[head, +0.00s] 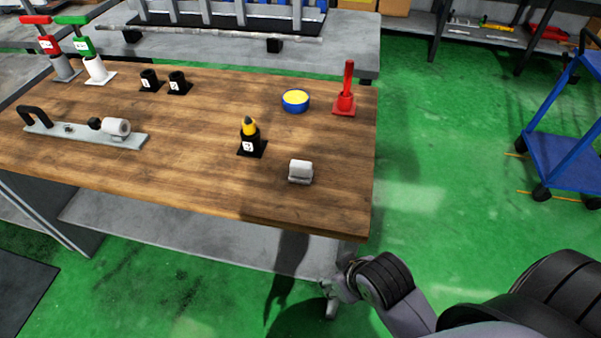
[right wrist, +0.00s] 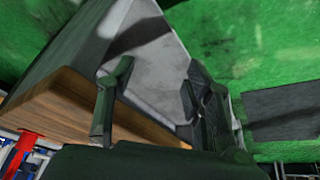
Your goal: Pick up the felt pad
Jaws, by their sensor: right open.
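No thing is plainly recognisable as the felt pad. A small white rounded piece (head: 301,170) on a grey base sits near the front right of the wooden table (head: 200,180). A round blue dish with a yellow top (head: 295,100) lies farther back; I cannot tell whether either is the pad. My right gripper (head: 333,288) is low, in front of the table's front right corner and apart from these things. Its two fingers stand apart and empty in the right wrist view (right wrist: 150,103). My left gripper is not in view.
A yellow dark-tipped piece stands in a black holder (head: 251,147), left of the white piece. A red upright tool (head: 346,95) stands near the right edge. Black cups (head: 179,83) and a grey plate with handle (head: 80,133) are left. A blue cart (head: 565,150) stands right; green floor between is clear.

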